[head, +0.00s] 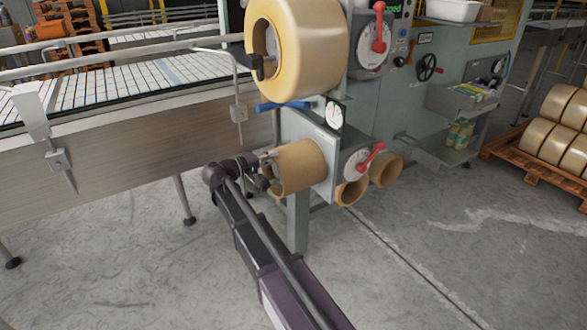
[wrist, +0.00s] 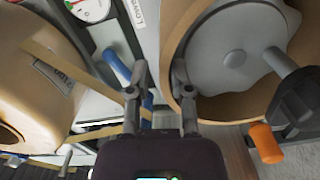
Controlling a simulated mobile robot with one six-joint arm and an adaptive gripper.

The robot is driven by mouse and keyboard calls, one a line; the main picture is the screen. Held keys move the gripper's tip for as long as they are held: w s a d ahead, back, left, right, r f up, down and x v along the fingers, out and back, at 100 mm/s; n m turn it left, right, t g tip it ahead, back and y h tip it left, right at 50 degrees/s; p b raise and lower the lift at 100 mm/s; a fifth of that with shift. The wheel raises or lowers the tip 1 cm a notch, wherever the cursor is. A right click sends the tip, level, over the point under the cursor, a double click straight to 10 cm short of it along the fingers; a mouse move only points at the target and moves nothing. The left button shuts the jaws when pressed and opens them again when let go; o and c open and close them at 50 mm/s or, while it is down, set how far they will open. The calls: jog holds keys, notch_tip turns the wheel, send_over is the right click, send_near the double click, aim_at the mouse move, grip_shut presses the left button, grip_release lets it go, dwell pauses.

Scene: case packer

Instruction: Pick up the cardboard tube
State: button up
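A tan cardboard tube (head: 300,164) sits around a hub on the machine's lower plate, its open end facing left. In the wrist view the tube (wrist: 172,28) shows as a tan ring around a grey lobed hub (wrist: 222,50). My gripper (head: 266,167) is at the tube's open left end. In the wrist view my gripper (wrist: 159,72) is open, its two fingers apart. The right finger overlaps the tube's near rim; the left finger is outside it. I cannot tell whether either finger touches the tube. Two more tan tubes (head: 350,191) (head: 385,170) show lower right.
A large tape roll (head: 298,42) hangs above the tube. A blue bar (head: 283,105) and dial (head: 334,114) lie between them. A red lever (head: 370,156) is to the right. A conveyor (head: 120,140) runs left; tape rolls (head: 560,105) sit on a pallet at right.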

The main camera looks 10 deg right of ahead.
aim_at(286, 153)
jog(key=shift+d, duration=0.1)
jog(key=shift+x, duration=2.55)
jog(key=shift+w+f, duration=0.15)
jog(key=shift+w, duration=0.05)
grip_shut()
